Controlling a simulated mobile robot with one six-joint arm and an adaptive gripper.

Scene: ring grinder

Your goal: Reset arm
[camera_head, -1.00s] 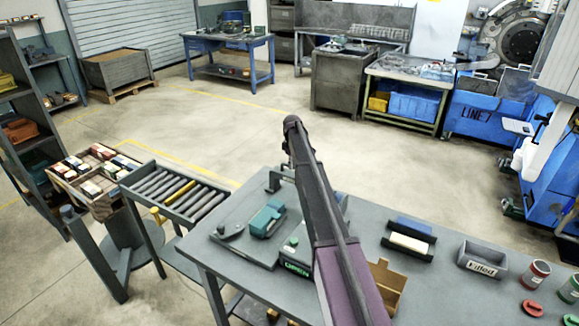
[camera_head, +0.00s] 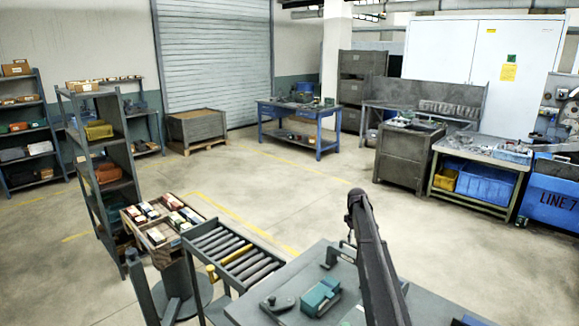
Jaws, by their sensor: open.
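My arm (camera_head: 378,255) rises from the bottom edge at right of centre as a long dark link that leans up and to the left. Its rounded upper joint (camera_head: 358,196) stands above the grey worktable's far edge in the picture. My gripper cannot be made out; the arm's far end is hidden behind this link. I see nothing held.
The grey worktable (camera_head: 253,307) bears a teal device (camera_head: 320,297). A roller conveyor (camera_head: 235,247) and a tray of small boxes (camera_head: 159,258) adjoin at left. Shelves (camera_head: 110,213), a blue workbench (camera_head: 300,112) and cabinets stand farther off. Open floor lies between.

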